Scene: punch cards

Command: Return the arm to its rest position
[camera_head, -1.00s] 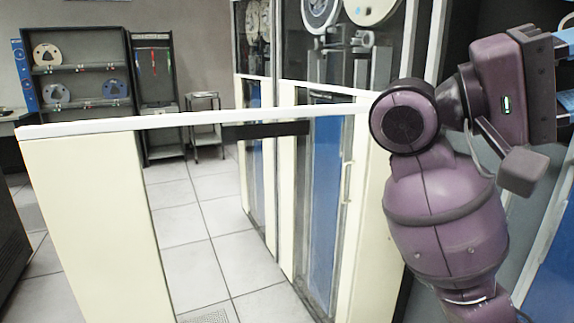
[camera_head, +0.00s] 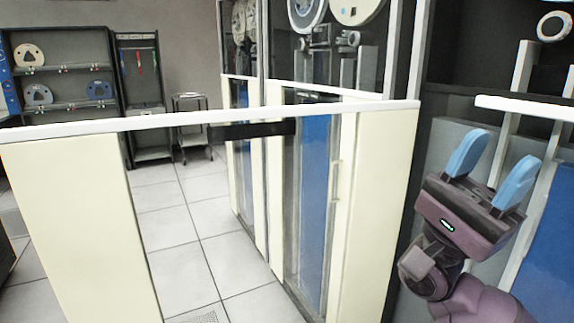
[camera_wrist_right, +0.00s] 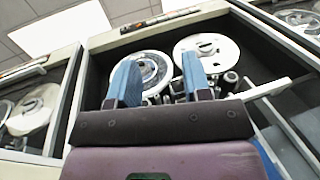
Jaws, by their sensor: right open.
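My right arm is at the lower right of the head view, purple with a dark gripper body. My right gripper (camera_head: 492,172) points up, its two light-blue fingers spread apart with nothing between them. It stands in front of the grey and blue fronts of the tape cabinets. In the right wrist view the two blue fingers (camera_wrist_right: 157,82) are apart and empty, with two tape reels (camera_wrist_right: 207,55) of a cabinet beyond them. My left gripper shows in neither view.
A cream counter with a white top (camera_head: 200,117) crosses the head view. Tape cabinets (camera_head: 318,180) stand behind it. A dark shelf with reels (camera_head: 62,70) and a small metal cart (camera_head: 195,125) are at the back left. Tiled floor (camera_head: 195,235) is clear between them.

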